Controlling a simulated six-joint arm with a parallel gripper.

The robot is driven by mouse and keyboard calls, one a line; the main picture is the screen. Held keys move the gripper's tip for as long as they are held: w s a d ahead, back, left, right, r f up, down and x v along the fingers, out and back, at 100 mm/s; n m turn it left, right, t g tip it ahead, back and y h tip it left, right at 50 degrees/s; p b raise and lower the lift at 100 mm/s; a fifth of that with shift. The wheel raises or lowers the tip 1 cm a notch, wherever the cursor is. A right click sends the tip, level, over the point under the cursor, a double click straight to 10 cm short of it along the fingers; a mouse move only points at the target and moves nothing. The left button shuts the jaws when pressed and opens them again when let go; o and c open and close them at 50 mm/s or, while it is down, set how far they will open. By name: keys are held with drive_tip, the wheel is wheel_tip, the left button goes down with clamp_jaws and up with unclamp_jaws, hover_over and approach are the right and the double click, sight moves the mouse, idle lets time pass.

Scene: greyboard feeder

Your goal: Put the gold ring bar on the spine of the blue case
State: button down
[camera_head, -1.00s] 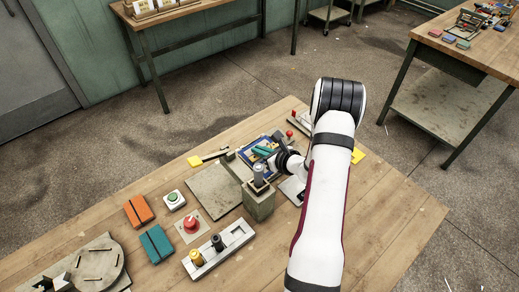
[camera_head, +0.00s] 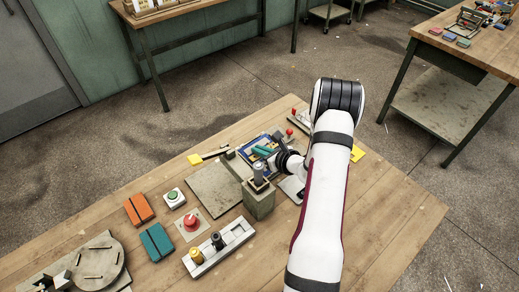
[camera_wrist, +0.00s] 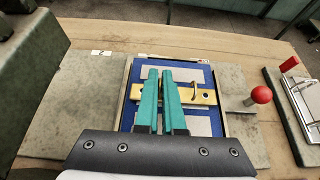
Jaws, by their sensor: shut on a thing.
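The blue case (camera_wrist: 207,75) lies open and flat on a grey plate in the wrist view, with pale grey panels on it. It also shows in the head view (camera_head: 249,154), partly hidden by my wrist. The gold ring bar (camera_wrist: 205,97) lies crosswise over the middle of the case, with a ring standing up right of my fingers. My gripper (camera_wrist: 160,76) has teal fingers, shut on the bar left of that ring. The fingers hide part of the bar. I cannot tell whether the bar touches the spine.
A red-knobbed lever (camera_wrist: 261,95) stands right of the case. A grey block post (camera_head: 260,200) stands close to my wrist. A red button (camera_head: 191,222), a green button (camera_head: 174,197), orange (camera_head: 139,210) and teal (camera_head: 156,243) cases and a slotted tray (camera_head: 222,248) lie to the left.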

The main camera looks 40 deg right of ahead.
drive_tip(key=c, duration=1)
unclamp_jaws()
drive_tip(key=shift+o, duration=0.2)
drive_tip(key=v, duration=1.5)
drive_tip(key=shift+s, duration=0.35)
drive_tip(key=shift+r, duration=0.1)
